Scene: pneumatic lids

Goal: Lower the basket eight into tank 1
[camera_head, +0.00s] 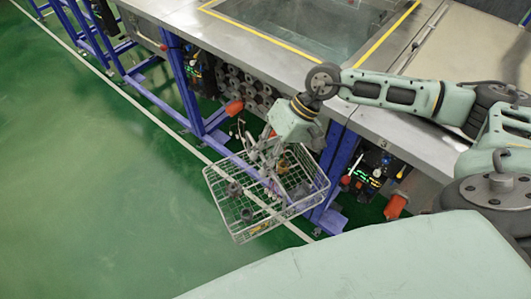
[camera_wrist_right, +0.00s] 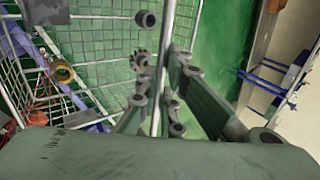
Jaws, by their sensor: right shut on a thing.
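A wire basket (camera_head: 250,227) with several metal parts in it hangs in front of the steel bench in the head view, a little tilted. My right gripper (camera_head: 268,158) is at the top of the basket, shut on its handle bar. In the right wrist view the gripper (camera_wrist_right: 158,92) closes around a thin metal bar, and the basket's wire mesh (camera_wrist_right: 75,87) fills the left side. A tank (camera_head: 305,28) with a yellow border is set in the bench top, up and right of the basket. No number shows on basket or tank. My left gripper is not in view.
The steel bench edge (camera_head: 215,48) and its blue frame legs (camera_head: 181,80) stand close behind the basket. Orange-handled fittings (camera_head: 234,107) stick out under the bench. The green floor (camera_head: 90,190) at left is clear.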

